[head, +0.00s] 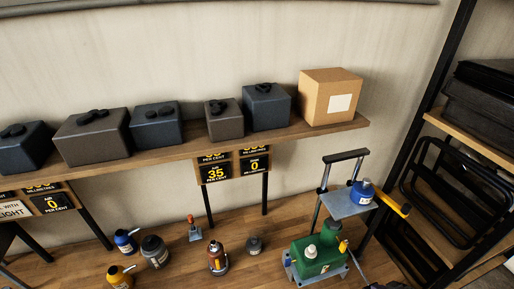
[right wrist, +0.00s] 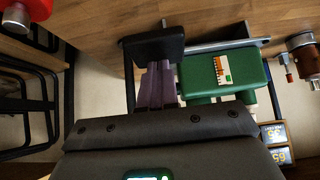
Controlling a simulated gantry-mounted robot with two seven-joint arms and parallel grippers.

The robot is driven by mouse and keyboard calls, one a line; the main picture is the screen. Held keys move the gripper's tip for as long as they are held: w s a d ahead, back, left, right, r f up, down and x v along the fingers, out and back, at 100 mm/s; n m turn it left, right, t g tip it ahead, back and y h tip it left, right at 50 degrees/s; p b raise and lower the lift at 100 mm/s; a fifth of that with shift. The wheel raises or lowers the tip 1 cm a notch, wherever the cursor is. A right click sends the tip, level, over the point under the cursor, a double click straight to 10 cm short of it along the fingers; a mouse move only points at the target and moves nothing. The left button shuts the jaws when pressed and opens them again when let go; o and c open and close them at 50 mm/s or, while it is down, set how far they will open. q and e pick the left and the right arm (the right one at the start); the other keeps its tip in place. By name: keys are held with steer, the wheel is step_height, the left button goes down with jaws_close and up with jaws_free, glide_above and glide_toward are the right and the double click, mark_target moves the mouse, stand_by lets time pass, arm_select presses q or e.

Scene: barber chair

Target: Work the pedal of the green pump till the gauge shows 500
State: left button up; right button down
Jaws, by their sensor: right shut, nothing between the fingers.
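The green pump (head: 318,258) stands on the wooden floor at the lower right of the head view. It also shows in the right wrist view (right wrist: 250,75), with a white, orange and green marking (right wrist: 221,70) on its body, too small to read. A black pad (right wrist: 153,47) sits beside the green body in the right wrist view. My right gripper (right wrist: 158,75) is shut and empty, its tips at the pad's edge; I cannot tell whether they touch. Black signs (head: 215,170) under the shelf show 35 per cent and 0 (head: 254,166). My left gripper is not in view.
A grey stand (head: 347,204) with a blue container (head: 362,192) and a yellow handle (head: 393,203) rises behind the pump. Several bottles and cans stand to its left. A wooden shelf (head: 190,150) carries dark boxes and a cardboard box (head: 329,97). A rack stands at right.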

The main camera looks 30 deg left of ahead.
step_height(320, 180, down, 6)
steer(key=b, duration=0.4)
steer(key=shift+w+a+f+b, duration=0.15)
steer(key=shift+w+a+b, duration=0.15)
steer(key=shift+w+a, duration=0.1)
steer(key=shift+f, duration=0.1)
